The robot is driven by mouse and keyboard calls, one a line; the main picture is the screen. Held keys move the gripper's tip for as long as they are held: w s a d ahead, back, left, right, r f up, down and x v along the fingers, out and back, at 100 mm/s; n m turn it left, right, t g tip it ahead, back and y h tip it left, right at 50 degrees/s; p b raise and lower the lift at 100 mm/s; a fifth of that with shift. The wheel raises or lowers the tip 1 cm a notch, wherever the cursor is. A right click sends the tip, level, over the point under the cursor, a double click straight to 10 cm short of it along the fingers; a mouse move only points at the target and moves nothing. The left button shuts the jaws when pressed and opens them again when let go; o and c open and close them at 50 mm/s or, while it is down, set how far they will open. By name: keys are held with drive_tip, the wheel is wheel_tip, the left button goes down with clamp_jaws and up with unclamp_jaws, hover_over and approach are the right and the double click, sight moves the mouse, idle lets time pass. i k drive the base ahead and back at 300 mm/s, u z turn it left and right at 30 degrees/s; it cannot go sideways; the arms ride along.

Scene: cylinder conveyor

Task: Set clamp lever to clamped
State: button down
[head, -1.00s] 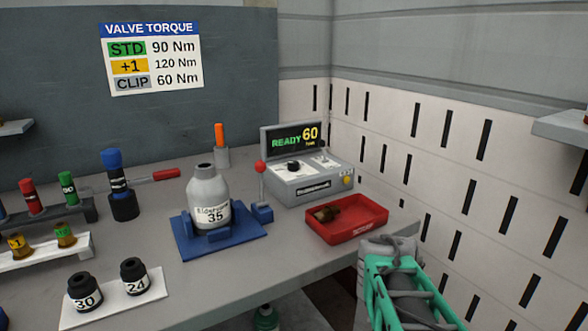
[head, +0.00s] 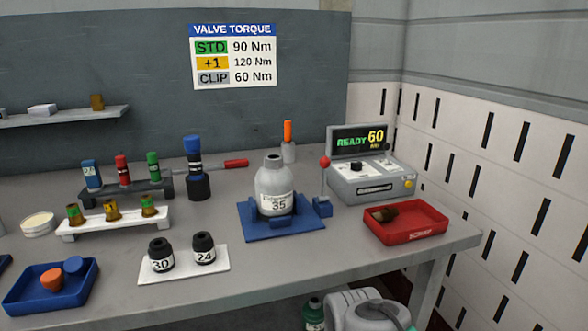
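The clamp lever (head: 324,179) is a thin rod with a red ball on top. It stands about upright on a small blue block at the right of the blue clamp base (head: 283,231). A grey cylinder (head: 274,188) marked 35 stands upright in that base. Nothing touches the lever. My arm shows only in part at the bottom right, below the bench edge. My gripper's fingers are not in view.
Right of the lever are a torque tester (head: 372,184) reading READY 60 and a red scrap tray (head: 405,224) with a brown part in it. Sockets 30 and 24 stand on a white plate (head: 184,264) in front. A blue tray (head: 50,287) is at the left. Bench between is clear.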

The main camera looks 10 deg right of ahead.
sight(325, 162)
drive_tip(key=u, duration=0.9)
drive_tip(key=k, duration=1.2)
drive_tip(key=u, duration=0.5)
drive_tip(key=i, duration=0.75)
drive_tip(key=u, duration=0.3)
